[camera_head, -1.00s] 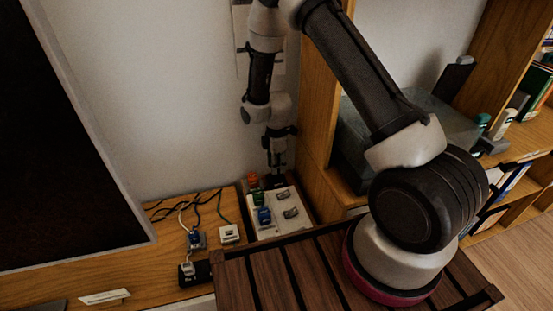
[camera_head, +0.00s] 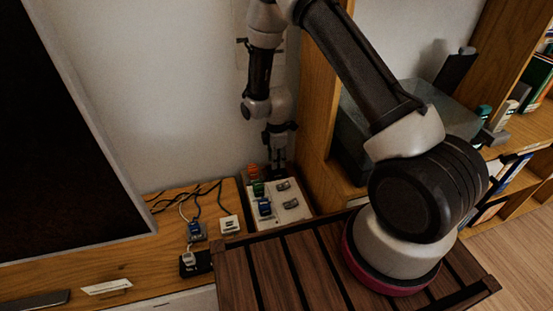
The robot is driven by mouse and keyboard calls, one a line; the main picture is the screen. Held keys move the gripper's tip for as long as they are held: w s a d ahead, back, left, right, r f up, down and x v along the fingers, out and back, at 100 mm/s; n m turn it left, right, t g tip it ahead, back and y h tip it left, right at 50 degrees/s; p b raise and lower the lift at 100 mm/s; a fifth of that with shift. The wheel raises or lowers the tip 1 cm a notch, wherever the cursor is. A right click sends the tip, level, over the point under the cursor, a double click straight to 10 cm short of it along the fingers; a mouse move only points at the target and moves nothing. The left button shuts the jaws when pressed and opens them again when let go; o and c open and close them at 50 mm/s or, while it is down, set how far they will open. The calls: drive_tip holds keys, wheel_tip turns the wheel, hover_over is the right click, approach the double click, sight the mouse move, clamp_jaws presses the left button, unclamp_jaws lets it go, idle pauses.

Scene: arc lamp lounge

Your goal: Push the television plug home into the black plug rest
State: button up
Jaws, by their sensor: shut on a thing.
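My gripper (camera_head: 277,169) points down at the back edge of a white panel, beside the wall. It is shut on a small dark thing, which is too small and shaded to identify. A black block (camera_head: 200,264) at the front of the wooden top looks like the black plug rest. A small white plug-like piece (camera_head: 188,258) is at its left part; I cannot tell how deep it sits. My gripper is well behind and to the right of this block. I cannot tell which plug is the television's.
The white panel (camera_head: 293,213) carries orange (camera_head: 253,171), green (camera_head: 258,189) and blue (camera_head: 265,208) pieces and two grey ones. A blue plug (camera_head: 195,231), a white one (camera_head: 229,224) and loose cables lie left of it. A wooden cabinet side (camera_head: 318,120) stands close right of my gripper.

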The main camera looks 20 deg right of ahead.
drive_tip(key=shift+f, duration=1.5)
idle(0.4)
drive_tip(key=o, duration=1.2)
drive_tip(key=shift+c, duration=0.2)
wheel_tip(320, 180, up, 12)
drive_tip(key=shift+f, duration=0.1)
